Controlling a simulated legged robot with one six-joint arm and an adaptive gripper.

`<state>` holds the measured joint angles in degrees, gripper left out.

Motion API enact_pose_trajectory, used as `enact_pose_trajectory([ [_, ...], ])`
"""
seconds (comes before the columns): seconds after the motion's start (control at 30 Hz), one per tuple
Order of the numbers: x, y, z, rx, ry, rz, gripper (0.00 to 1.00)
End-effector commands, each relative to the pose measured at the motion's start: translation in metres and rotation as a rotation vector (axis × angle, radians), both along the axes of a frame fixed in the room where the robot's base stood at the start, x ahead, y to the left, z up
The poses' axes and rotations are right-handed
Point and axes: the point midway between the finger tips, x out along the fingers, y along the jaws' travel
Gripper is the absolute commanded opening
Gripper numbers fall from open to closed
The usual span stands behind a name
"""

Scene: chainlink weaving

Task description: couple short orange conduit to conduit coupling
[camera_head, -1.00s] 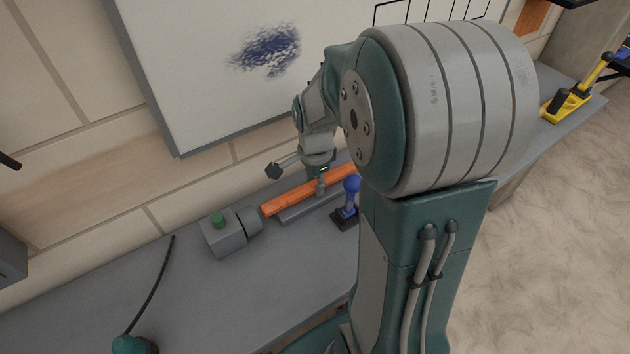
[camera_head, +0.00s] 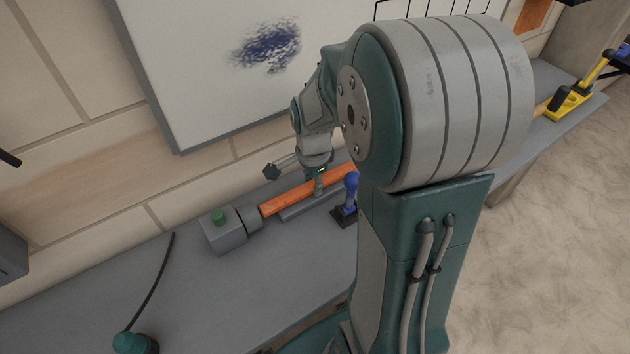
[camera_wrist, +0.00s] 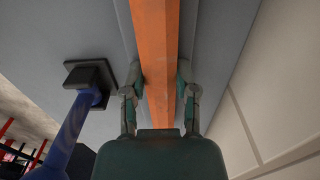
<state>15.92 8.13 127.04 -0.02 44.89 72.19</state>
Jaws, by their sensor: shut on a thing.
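The short orange conduit (camera_head: 290,199) is a long orange bar lying along a grey rail (camera_head: 300,211) on the bench. My gripper (camera_head: 319,188) is shut on it from above; in the wrist view the gripper (camera_wrist: 160,85) has a finger on each side of the conduit (camera_wrist: 155,40). The conduit coupling (camera_head: 249,219) is a grey round socket on the right side of a grey block (camera_head: 224,236) with a green button on top. The conduit's left end is at the coupling's mouth, touching or very close. I cannot tell whether it is inside.
A blue-handled clamp (camera_head: 346,198) stands right of the rail; its blue handle (camera_wrist: 72,122) shows in the wrist view. A whiteboard (camera_head: 200,90) hangs on the wall behind. A black cable (camera_head: 152,285) lies at the bench's left. A yellow tool (camera_head: 570,103) sits far right.

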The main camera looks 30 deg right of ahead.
Motion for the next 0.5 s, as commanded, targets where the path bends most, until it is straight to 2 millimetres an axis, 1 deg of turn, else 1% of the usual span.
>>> enact_pose_trajectory([
  [0.5,0.000,0.014,0.000,0.000,-0.001,0.001,0.00],
])
